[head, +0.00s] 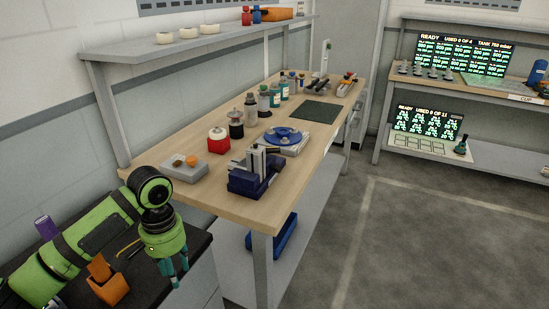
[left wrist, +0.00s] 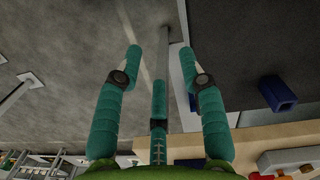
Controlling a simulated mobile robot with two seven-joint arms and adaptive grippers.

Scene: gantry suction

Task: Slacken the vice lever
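The vice (head: 250,181) stands on the near end of the wooden workbench (head: 215,200). It has a dark blue body and pale metal jaws. A dark part sticks out on its right side, but I cannot tell its lever clearly at this size. My left gripper (head: 177,270) hangs fingers down, in front of and left of the vice, apart from it and beyond the bench's near edge. In the left wrist view, its teal fingers (left wrist: 160,72) are spread with nothing between them. My right gripper is in neither view.
Beside the vice are a grey box with an orange knob (head: 184,170), a red-bodied container (head: 218,141) and a blue round fixture (head: 283,137). Several bottles stand farther back. A blue bin (head: 272,235) sits on the lower shelf. The floor at right is clear.

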